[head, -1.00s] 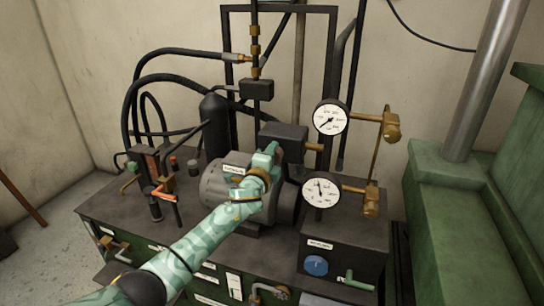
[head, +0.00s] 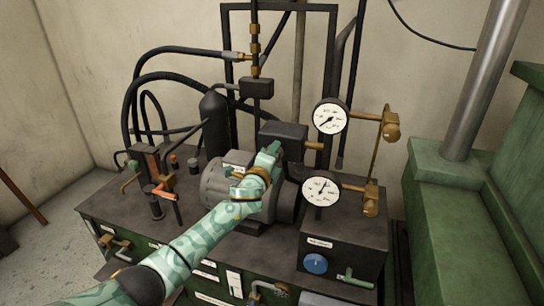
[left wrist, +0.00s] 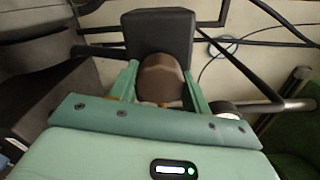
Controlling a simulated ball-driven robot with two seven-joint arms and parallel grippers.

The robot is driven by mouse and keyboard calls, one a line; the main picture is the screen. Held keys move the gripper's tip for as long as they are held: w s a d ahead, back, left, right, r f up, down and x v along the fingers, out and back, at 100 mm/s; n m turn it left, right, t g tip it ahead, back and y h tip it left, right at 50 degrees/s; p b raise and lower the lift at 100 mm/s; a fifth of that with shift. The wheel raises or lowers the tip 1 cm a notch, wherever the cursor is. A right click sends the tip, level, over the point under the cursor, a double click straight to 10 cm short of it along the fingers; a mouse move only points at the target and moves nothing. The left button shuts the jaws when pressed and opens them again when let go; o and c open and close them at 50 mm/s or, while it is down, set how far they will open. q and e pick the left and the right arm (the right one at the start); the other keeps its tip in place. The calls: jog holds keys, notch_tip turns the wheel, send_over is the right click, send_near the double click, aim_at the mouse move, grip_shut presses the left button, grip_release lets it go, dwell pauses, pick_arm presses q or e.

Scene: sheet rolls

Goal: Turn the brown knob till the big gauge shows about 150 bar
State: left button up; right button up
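The brown knob (left wrist: 160,78) sits in front of a dark block in the left wrist view, with a green finger on each side. My left gripper (left wrist: 160,88) appears shut on it. In the head view my left gripper (head: 272,155) reaches the dark block behind the motor and hides the knob. Two round white gauges face me: an upper one (head: 331,117) with its needle to the lower left, and a lower one (head: 321,190) with its needle up and slightly right. Their numbers are too small to read. My right gripper is not in view.
A grey motor (head: 217,182) lies just beside my left arm on the dark bench top. Black hoses and a black cylinder (head: 214,125) stand behind. A blue knob (head: 316,264) and green lever (head: 355,279) are at the front right.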

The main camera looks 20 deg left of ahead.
pick_arm(q)
jog(key=o, duration=0.4)
jog(key=shift+s, duration=0.15)
jog(key=s, duration=0.5)
jog(key=s+p, duration=0.1)
jog(key=s, duration=1)
jog(key=shift+a, duration=0.25)
